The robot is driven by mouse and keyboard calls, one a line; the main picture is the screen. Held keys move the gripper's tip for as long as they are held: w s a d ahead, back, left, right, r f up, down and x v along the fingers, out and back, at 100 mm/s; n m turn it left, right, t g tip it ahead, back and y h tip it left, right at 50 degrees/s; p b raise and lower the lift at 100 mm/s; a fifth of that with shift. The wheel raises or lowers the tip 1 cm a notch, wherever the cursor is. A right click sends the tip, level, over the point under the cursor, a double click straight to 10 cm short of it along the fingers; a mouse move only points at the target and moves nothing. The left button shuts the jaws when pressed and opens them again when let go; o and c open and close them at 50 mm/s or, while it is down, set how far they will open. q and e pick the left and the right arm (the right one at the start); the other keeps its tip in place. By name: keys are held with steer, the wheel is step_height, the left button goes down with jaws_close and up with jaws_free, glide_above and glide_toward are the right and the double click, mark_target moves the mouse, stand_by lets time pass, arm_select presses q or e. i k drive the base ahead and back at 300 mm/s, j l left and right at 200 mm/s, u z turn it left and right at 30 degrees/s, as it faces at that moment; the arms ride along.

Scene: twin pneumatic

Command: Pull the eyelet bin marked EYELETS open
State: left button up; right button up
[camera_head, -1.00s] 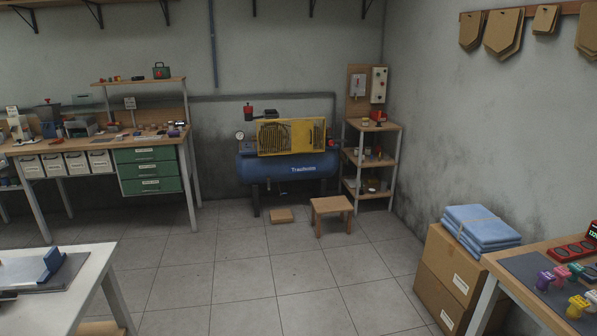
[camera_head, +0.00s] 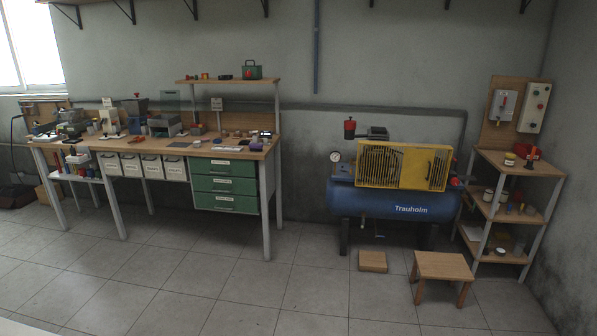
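Several pale labelled bins hang in a row under the wooden workbench at the left. From left to right I see a first bin (camera_head: 110,164), a second bin (camera_head: 131,166), a third bin (camera_head: 152,168) and a fourth bin (camera_head: 175,169). Each has a small label on its front, too small to read, so I cannot tell which one is marked EYELETS. All of them look pushed in. Neither of my grippers shows in the head view.
Green drawers (camera_head: 223,184) sit right of the bins under the workbench (camera_head: 262,150). A blue compressor (camera_head: 395,204), a wooden stool (camera_head: 443,267), a small wooden block (camera_head: 373,261) and a shelf rack (camera_head: 507,217) stand to the right. The tiled floor before the bench is clear.

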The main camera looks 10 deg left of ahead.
mark_target(177, 166)
steer(key=i+u, duration=0.2)
steer(key=i, duration=0.4)
steer(key=i+l+u, duration=0.15)
steer(key=i, duration=0.5)
steer(key=i+l+u, duration=0.2)
steer(key=i, duration=0.4)
steer(key=i+j+u, duration=0.3)
steer(key=i+u, duration=0.15)
steer(key=i, duration=0.15)
steer(key=i+u, duration=0.5)
steer(key=i, duration=0.15)
steer(key=i+j, duration=0.35)
steer(key=i, duration=0.1)
